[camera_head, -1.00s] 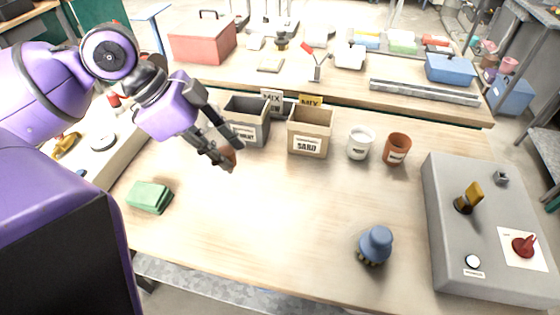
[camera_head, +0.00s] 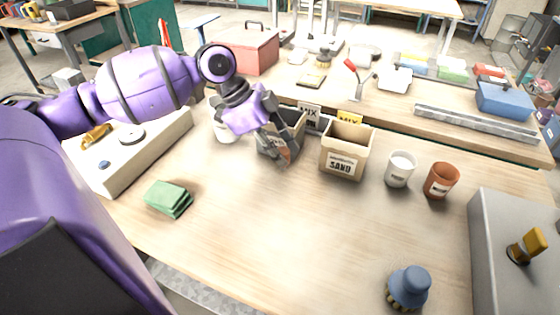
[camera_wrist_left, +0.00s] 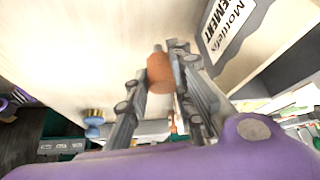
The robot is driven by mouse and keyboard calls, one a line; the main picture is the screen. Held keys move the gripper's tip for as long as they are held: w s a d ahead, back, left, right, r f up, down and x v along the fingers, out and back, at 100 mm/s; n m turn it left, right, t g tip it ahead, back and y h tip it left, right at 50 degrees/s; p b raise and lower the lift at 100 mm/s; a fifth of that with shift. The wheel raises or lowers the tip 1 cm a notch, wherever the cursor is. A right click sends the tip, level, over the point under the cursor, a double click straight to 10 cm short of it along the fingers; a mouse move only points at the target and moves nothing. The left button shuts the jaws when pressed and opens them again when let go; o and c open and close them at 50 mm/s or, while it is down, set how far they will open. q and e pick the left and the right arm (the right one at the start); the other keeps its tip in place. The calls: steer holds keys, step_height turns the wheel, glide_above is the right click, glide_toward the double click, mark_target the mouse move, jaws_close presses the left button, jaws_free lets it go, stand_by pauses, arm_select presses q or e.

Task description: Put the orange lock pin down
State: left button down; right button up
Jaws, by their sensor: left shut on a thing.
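My left gripper (camera_head: 280,156) is shut on a short orange-brown cylinder, which I take as the orange lock pin (camera_wrist_left: 160,73). In the left wrist view the pin sits between the fingers (camera_wrist_left: 167,84), with pale tabletop behind it. In the head view the fingers point down in front of the grey cement box and cover part of it. The pin is mostly hidden there. Its height above the table is hard to tell. My right gripper is not in view.
The grey cement box (camera_head: 296,128) is close by; its label shows in the wrist view. The sand box (camera_head: 343,164), a white cup (camera_head: 400,168) and a brown cup (camera_head: 440,180) stand to the right. A green block (camera_head: 168,197) lies front left. The middle table (camera_head: 270,220) is clear.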

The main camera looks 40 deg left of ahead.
arm_select(q)
step_height(320, 180, down, 3)
steer(key=shift+f, duration=0.1)
steer(key=c, duration=1.5)
jaws_free()
steer(key=p+v, duration=0.2)
steer(key=v, duration=1)
